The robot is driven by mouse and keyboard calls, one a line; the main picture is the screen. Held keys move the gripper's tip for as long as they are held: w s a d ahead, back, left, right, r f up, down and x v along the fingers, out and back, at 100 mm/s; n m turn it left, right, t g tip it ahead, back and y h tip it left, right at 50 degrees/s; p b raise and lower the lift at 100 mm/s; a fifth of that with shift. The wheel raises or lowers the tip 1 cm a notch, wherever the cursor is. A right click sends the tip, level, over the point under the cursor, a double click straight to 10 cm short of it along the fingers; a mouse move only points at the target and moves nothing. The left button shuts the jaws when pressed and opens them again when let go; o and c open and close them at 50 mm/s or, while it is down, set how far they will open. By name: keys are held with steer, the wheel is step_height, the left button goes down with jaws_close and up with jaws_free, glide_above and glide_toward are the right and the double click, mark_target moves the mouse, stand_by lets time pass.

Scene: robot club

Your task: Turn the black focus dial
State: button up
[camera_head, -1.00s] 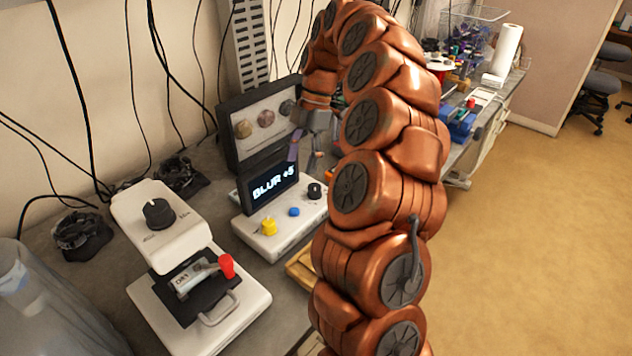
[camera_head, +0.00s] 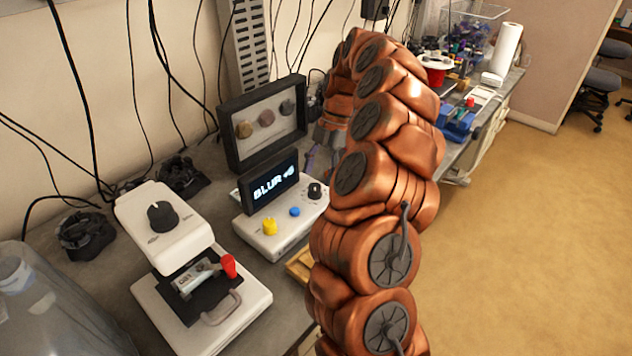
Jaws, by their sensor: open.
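A small black dial (camera_head: 314,190) sits at the right end of a white control box (camera_head: 282,238). A larger black dial (camera_head: 160,216) sits on top of a white device (camera_head: 165,246) at the left. I cannot read a focus label on either. A dark screen (camera_head: 270,181) on the control box reads "BLUR" and a number I cannot read surely. My gripper (camera_head: 321,158) is behind and above the small dial, apart from it, with its fingers pointing down. It is open and empty, and partly hidden by my copper-coloured arm.
A black frame with round samples (camera_head: 262,128) stands behind. A red-knobbed lever (camera_head: 229,266) is on the left device. A clear container (camera_head: 40,310) stands front left.

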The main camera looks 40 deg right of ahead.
mark_target(316, 185)
steer(key=shift+p+x, duration=0.5)
steer(key=shift+x, duration=1.35)
steer(key=shift+c, duration=0.2)
steer(key=c, duration=1.1)
steer(key=shift+f+b, duration=0.1)
steer(key=shift+b, duration=0.35)
